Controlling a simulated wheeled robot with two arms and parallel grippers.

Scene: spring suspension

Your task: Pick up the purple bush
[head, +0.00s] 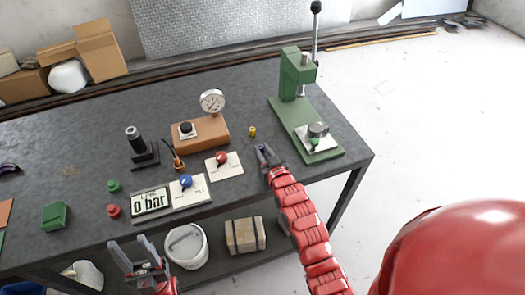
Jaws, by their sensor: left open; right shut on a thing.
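I cannot make out a purple bush anywhere in the head view. My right gripper (264,149) is over the table, between the red-knob plate and the green press. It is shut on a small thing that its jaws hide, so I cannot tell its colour. A small yellow bush (252,131) stands just beyond this gripper, apart from it. My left gripper (133,248) is open and empty in front of the table's near edge.
The dark table (80,145) carries a green lever press (297,90), a gauge on a brown block (205,134), a black stand (142,155), a pressure display (150,201), a blue-knob plate (190,195) and a red-knob plate (226,167). A white bucket (187,246) and a box (244,236) are below.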

